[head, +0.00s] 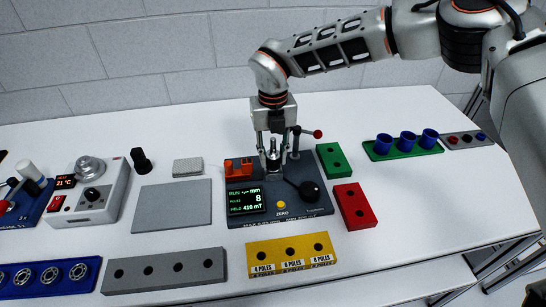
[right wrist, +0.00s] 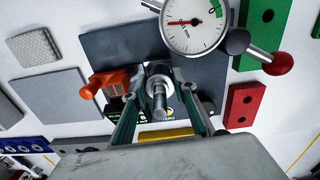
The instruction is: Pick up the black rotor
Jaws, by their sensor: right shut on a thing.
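My right gripper (head: 272,148) reaches down over the dark test station (head: 309,211). In the right wrist view its two fingers (right wrist: 157,104) are closed on a rotor (right wrist: 158,88) with a silver shaft and a light rim. The rotor stands upright at the station, and whether it touches its seat cannot be told. Its body is partly hidden by the fingers, so its black colour is not clear. A separate black knobbed piece (head: 141,161) stands at the back left. My left gripper is not in view.
A dial gauge (right wrist: 194,22) and a red-knobbed lever (head: 312,133) are close to the gripper. An orange block (head: 239,168) lies left of it, green (head: 333,160) and red (head: 354,206) blocks right. A yellow pole rack (head: 291,254) lies in front.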

